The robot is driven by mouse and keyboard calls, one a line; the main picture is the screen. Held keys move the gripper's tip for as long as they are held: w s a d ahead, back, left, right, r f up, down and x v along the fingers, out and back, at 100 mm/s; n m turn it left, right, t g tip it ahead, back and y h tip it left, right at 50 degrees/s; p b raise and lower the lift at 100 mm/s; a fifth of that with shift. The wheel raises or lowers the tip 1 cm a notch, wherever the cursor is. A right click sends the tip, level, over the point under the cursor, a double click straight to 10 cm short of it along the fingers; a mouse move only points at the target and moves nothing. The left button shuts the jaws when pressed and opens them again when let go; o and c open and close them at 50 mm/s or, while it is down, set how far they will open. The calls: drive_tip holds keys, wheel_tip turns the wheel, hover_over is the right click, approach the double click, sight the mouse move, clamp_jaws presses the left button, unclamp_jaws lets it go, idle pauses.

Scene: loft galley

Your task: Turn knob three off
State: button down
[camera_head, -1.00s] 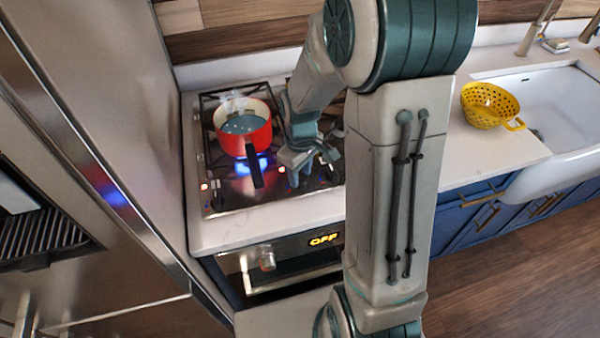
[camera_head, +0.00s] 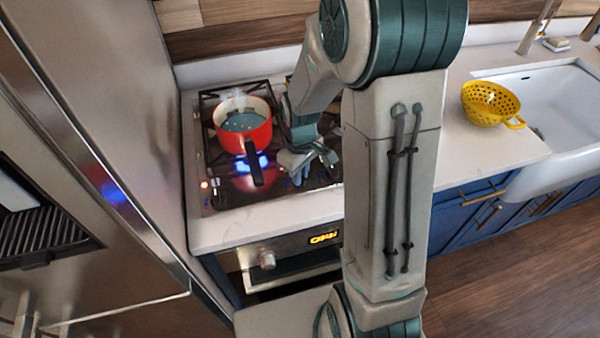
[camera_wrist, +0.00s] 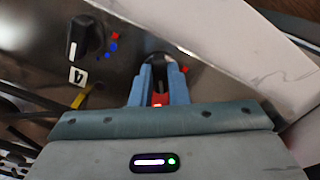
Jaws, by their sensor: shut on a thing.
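In the wrist view, my gripper (camera_wrist: 158,92) has its two blue fingers shut on a dark round knob (camera_wrist: 158,58) on the stove panel. The knob's label and pointer are hidden by the fingers, so its number and setting cannot be read. A black knob (camera_wrist: 88,36) beside it, with a white pointer line, stands free above a tag marked 4. In the head view, my gripper (camera_head: 297,172) is low at the front of the stove (camera_head: 225,203), and the knob it holds is hidden.
A red pot (camera_head: 243,136) with a dark handle over the front edge stands above a blue flame (camera_head: 250,162), left of my gripper. A yellow colander (camera_head: 489,104) sits on the counter by the white sink (camera_head: 565,105). A steel fridge (camera_head: 90,120) stands close on the left.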

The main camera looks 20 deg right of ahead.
drive_tip(key=m+b, duration=0.1)
drive_tip(key=m, duration=0.2)
drive_tip(key=shift+a+f+b, duration=0.1)
drive_tip(key=shift+b, duration=0.3)
drive_tip(key=shift+m+b, duration=0.55)
drive_tip(key=shift+m, duration=1.15)
drive_tip(key=c, duration=1.4)
unclamp_jaws()
wheel_tip(320, 180, up, 14)
drive_tip(key=shift+b, duration=0.45)
drive_tip(key=shift+s, duration=0.1)
